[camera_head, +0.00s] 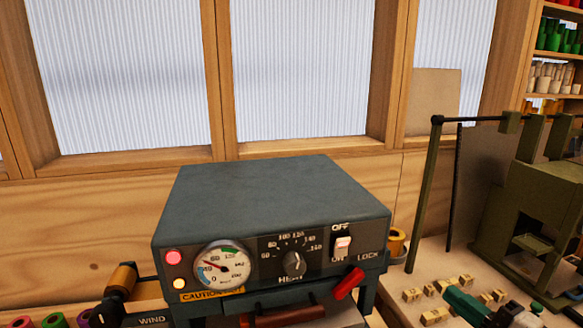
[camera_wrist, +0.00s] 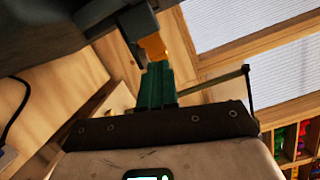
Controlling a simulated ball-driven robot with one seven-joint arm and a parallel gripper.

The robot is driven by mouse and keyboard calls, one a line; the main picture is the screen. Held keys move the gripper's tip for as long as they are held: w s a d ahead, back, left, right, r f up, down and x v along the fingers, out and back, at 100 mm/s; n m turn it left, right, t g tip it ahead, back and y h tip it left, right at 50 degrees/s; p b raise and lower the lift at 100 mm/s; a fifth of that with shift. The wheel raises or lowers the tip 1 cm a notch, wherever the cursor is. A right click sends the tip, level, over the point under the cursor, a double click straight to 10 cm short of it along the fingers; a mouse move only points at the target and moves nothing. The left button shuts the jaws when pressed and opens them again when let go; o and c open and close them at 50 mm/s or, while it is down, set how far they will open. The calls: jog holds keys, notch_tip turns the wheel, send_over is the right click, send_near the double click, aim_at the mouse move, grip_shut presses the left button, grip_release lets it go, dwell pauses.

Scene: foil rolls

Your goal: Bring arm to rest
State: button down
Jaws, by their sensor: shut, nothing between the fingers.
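My gripper (camera_wrist: 157,85) shows in the wrist view as green fingers held together with nothing between them. A green part of it, cut off by the bottom edge, seems to show at the lower right of the head view (camera_head: 465,305). A grey heated machine (camera_head: 270,205) with a dial, a heat knob and a red lever (camera_head: 348,283) stands in the middle of the head view. In the wrist view, an orange object (camera_wrist: 152,45) appears just beyond the fingertips; I cannot tell whether they touch.
Small wooden blocks (camera_head: 437,315) lie on the bench right of the machine. An olive metal press (camera_head: 535,205) stands at the right. Coloured foil rolls (camera_head: 52,321) lie at lower left. Shelves (camera_head: 560,62) fill the upper right. Windows line the back wall.

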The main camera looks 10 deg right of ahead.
jog(key=s+a+f+n+g+h, duration=0.1)
jog(key=s+a+f+n+g, duration=0.3)
jog(key=f, duration=0.6)
jog(key=s+a+f+n+g, duration=0.4)
jog(key=a+f+n+g, duration=0.1)
jog(key=f, duration=0.4)
jog(key=s+f+n+g+h, duration=0.2)
jog(key=s+f+n+g, duration=0.2)
jog(key=s, duration=0.4)
jog(key=s+f+n+g+h, duration=0.2)
jog(key=s+f+n+g, duration=0.1)
jog(key=s, duration=0.6)
notch_tip(320, 180, down, 2)
jog(key=shift+s+a+f+n+g, duration=0.25)
jog(key=shift+n+g, duration=0.15)
jog(key=shift+n, duration=0.2)
